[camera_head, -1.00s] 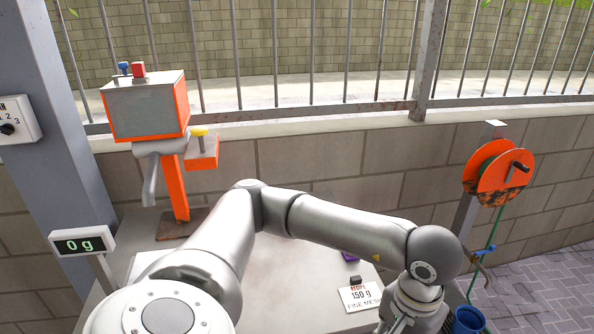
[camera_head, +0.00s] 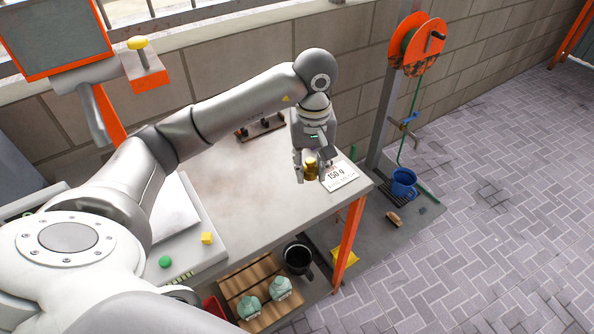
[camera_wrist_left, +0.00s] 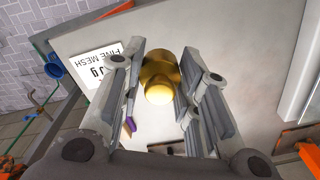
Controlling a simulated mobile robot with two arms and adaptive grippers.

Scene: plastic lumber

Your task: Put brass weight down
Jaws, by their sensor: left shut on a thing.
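The brass weight (camera_head: 311,169) is a small gold cylinder between the fingers of my left gripper (camera_head: 311,172), over the right end of the grey table (camera_head: 245,190). In the left wrist view the brass weight (camera_wrist_left: 159,76) sits between both fingers, and the left gripper (camera_wrist_left: 158,88) is shut on it. I cannot tell whether its base touches the tabletop. My right gripper is not in view.
A dark rack (camera_head: 260,127) stands at the table's back edge. The table's middle is clear.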

